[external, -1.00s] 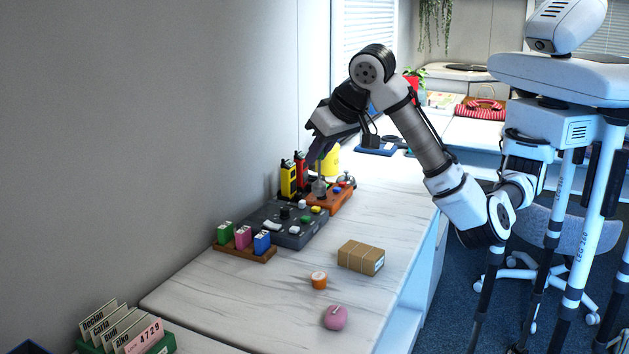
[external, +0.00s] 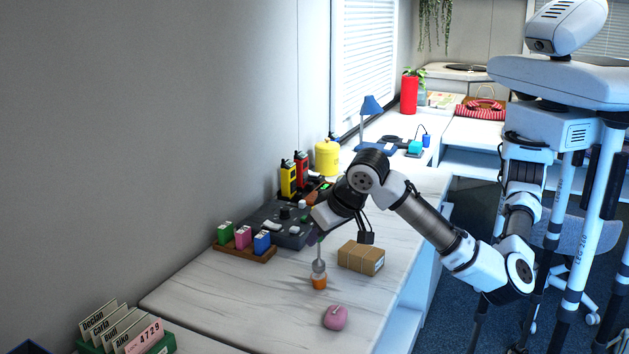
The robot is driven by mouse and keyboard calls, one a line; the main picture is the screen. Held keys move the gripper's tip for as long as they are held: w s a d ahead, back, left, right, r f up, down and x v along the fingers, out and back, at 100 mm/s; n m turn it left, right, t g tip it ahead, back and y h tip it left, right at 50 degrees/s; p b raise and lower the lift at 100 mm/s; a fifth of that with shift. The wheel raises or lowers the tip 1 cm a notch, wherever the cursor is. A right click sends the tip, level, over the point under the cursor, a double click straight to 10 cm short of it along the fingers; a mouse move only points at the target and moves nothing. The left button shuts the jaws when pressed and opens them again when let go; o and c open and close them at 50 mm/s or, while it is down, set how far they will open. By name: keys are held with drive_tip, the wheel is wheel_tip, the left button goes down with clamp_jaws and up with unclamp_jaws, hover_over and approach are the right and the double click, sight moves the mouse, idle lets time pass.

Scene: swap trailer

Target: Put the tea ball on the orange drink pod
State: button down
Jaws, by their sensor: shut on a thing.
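My gripper (external: 317,240) points down above the pod and is shut on the tea ball (external: 319,266), a grey ball on a thin upright stem. The ball is directly over the pod, at or just above its top. I cannot tell whether they touch. The fingertips are small and partly hidden by the wrist.
A cardboard box (external: 361,257) stands close to the right of the pod, and a pink round object (external: 335,317) is in front. A wooden rack (external: 245,250) of small cartons and a dark control panel (external: 284,222) are behind left.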

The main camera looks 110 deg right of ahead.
drive_tip(key=shift+f, duration=0.35)
drive_tip(key=shift+f, duration=0.2)
drive_tip(key=c, duration=1.4)
unclamp_jaws()
drive_tip(key=shift+r, duration=0.1)
drive_tip(key=v, duration=1.2)
drive_tip(key=shift+a+r, duration=0.1)
